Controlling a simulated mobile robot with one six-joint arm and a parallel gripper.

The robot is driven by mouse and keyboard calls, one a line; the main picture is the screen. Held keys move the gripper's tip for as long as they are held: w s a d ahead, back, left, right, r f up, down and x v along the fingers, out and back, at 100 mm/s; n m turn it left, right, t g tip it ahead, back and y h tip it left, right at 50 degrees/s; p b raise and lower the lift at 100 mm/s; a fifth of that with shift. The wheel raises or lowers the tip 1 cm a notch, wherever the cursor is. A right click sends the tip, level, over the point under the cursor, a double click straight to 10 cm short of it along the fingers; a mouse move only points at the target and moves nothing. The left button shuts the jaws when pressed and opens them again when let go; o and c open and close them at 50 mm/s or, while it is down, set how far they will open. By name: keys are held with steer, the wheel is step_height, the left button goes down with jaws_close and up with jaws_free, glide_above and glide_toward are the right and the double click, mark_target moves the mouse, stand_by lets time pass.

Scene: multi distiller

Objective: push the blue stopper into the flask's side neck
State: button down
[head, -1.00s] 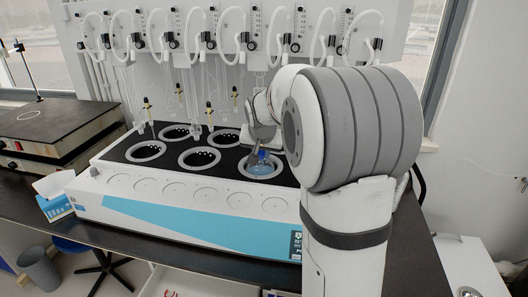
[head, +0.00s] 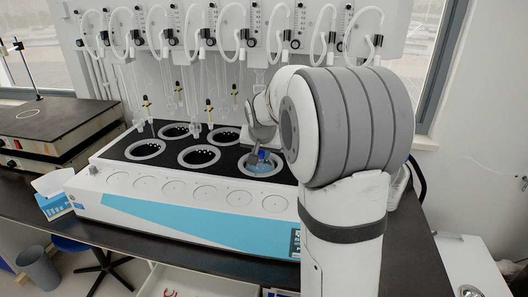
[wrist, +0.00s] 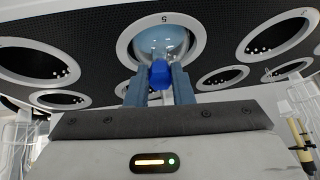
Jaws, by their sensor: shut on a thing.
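The blue stopper (wrist: 159,75) is between the fingertips of my gripper (wrist: 160,88), which is shut on it. In the wrist view the stopper is in front of the clear bluish flask (wrist: 162,42), which sits in the ring marked 5. In the head view the flask (head: 262,168) is in the front right well of the distiller, with the stopper (head: 263,154) and my gripper (head: 258,152) at its upper part. The side neck is hidden behind the stopper and fingers, so I cannot tell whether the stopper is in it.
The distiller (head: 190,215) has several open wells, such as the front middle one (head: 199,157). Glass tubes with yellow-and-black fittings (head: 209,106) hang behind them. A tissue box (head: 53,195) and a hot plate (head: 55,135) stand at the left.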

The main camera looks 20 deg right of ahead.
steer(key=shift+w+d+f, duration=0.1)
steer(key=shift+w+f, duration=0.1)
steer(key=shift+f, duration=0.15)
stand_by(0.4)
steer(key=c, duration=1.2)
jaws_free()
steer(key=shift+r, duration=0.1)
steer(key=b+v, duration=0.1)
steer(key=v, duration=0.6)
steer(key=shift+s+r, duration=0.25)
